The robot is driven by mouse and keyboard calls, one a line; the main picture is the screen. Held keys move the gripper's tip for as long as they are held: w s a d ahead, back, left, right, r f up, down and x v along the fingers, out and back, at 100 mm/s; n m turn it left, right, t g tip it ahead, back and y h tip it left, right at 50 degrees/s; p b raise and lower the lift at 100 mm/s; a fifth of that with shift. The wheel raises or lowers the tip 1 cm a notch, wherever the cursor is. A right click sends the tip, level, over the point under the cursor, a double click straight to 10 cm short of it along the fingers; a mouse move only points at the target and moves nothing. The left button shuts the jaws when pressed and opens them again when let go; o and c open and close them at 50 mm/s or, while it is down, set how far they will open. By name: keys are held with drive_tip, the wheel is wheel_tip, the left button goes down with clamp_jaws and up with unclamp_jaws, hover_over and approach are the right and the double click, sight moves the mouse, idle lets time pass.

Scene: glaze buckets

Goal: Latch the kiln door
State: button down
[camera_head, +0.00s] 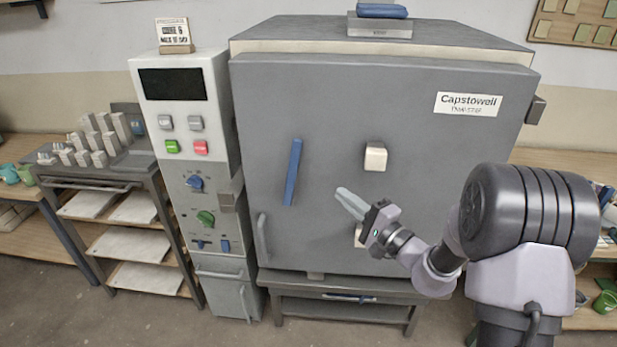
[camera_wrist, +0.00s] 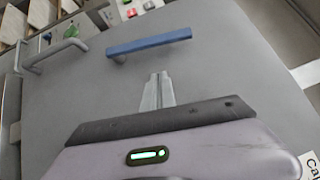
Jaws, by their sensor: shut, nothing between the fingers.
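The kiln door (camera_head: 330,215) is a large grey panel that looks closed against the kiln body; I cannot tell whether it is fully shut. A blue bar handle (camera_head: 293,172), likely the latch, stands nearly upright on the door, leaning slightly. It also shows in the wrist view (camera_wrist: 150,45), beyond my fingertips. A grey pull handle (camera_head: 262,238) is at the door's lower left and also shows in the wrist view (camera_wrist: 55,52). My gripper (camera_head: 343,195) is shut and empty in front of the door, right of the blue bar and apart from it. It also shows in the wrist view (camera_wrist: 160,78).
A control panel (camera_head: 185,130) with buttons and knobs stands left of the kiln. A cream plug (camera_head: 376,158) sticks out of the door above my gripper; another is partly hidden behind it. A shelf cart (camera_head: 120,215) stands further left. Floor is clear at the lower left.

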sight(292, 175)
drive_tip(key=w+a, duration=0.2)
drive_tip(key=a, duration=0.1)
drive_tip(key=w+a+r, duration=0.1)
drive_tip(key=w+a, duration=0.1)
drive_tip(key=a, duration=0.1)
drive_tip(key=w+a+b, duration=0.1)
drive_tip(key=w+a, duration=0.1)
drive_tip(key=a, duration=0.1)
drive_tip(key=shift+a+r, duration=0.15)
drive_tip(key=shift+r, duration=0.15)
drive_tip(key=shift+r, duration=0.15)
